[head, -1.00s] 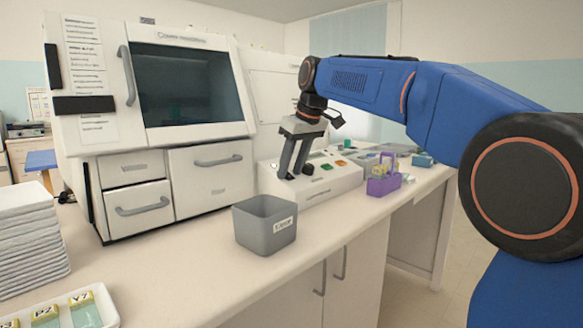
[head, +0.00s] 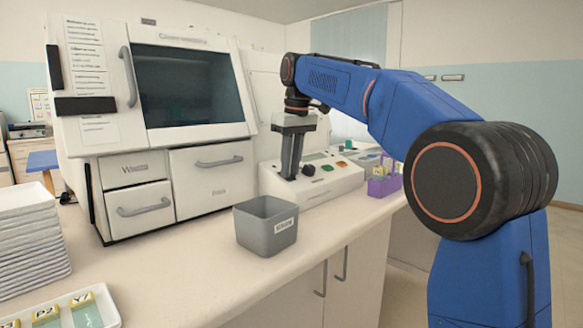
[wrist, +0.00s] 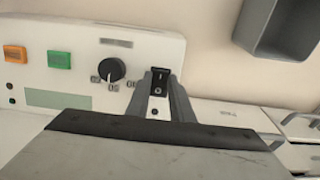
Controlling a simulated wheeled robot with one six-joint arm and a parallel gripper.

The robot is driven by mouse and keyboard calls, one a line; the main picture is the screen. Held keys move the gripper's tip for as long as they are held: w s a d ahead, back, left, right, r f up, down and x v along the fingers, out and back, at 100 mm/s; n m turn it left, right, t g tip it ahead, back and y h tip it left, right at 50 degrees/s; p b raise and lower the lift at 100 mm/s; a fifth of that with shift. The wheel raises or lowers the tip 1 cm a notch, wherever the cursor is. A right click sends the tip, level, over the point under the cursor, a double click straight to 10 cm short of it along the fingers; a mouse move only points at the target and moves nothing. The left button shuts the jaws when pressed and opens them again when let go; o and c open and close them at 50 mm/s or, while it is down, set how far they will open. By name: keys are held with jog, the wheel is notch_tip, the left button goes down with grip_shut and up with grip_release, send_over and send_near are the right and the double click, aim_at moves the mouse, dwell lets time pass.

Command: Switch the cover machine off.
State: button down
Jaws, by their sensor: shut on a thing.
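The cover machine (head: 212,148) is the big white cabinet with a dark window at the left of the head view. A low white control box (head: 325,187) stands against its right side; it also shows in the wrist view (wrist: 75,20). The box carries a black rocker switch (wrist: 160,82), a black knob (wrist: 111,69), a green button (wrist: 60,60) and an orange button (wrist: 15,53). My gripper (head: 287,176) points down at the box's left end. In the wrist view my gripper (wrist: 159,88) has its fingers on both sides of the switch, shut on it.
A grey open bin (head: 266,240) stands on the counter in front of the box. A purple rack (head: 384,186) is right of the box. A stack of white trays (head: 28,235) and a slide tray (head: 110,308) are at the left. The front middle of the counter is clear.

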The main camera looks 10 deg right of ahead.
dwell(0.3)
jog(key=c, duration=1.6)
grip_release()
jog(key=shift+o, duration=0.2)
notch_tip(320, 180, up, 12)
jog(key=s, duration=0.1)
jog(key=shift+d, duration=0.45)
jog(key=shift+s, duration=0.15)
jog(key=s+d+f+m+t, duration=0.15)
jog(key=s+d+f, duration=0.25)
jog(key=s+f, duration=0.45)
jog(key=s+d+f+m, duration=0.2)
jog(key=s+d+f, duration=0.2)
jog(key=s+f, duration=0.5)
jog(key=s+d+f+m+t, duration=0.1)
jog(key=s+d+f+m, duration=0.1)
jog(key=s+d+f, duration=0.5)
jog(key=s+f+m+t+h, duration=0.1)
jog(key=s+f, duration=1.2)
jog(key=f, duration=0.4)
jog(key=shift+s+f+m, duration=0.35)
jog(key=shift+s, duration=0.05)
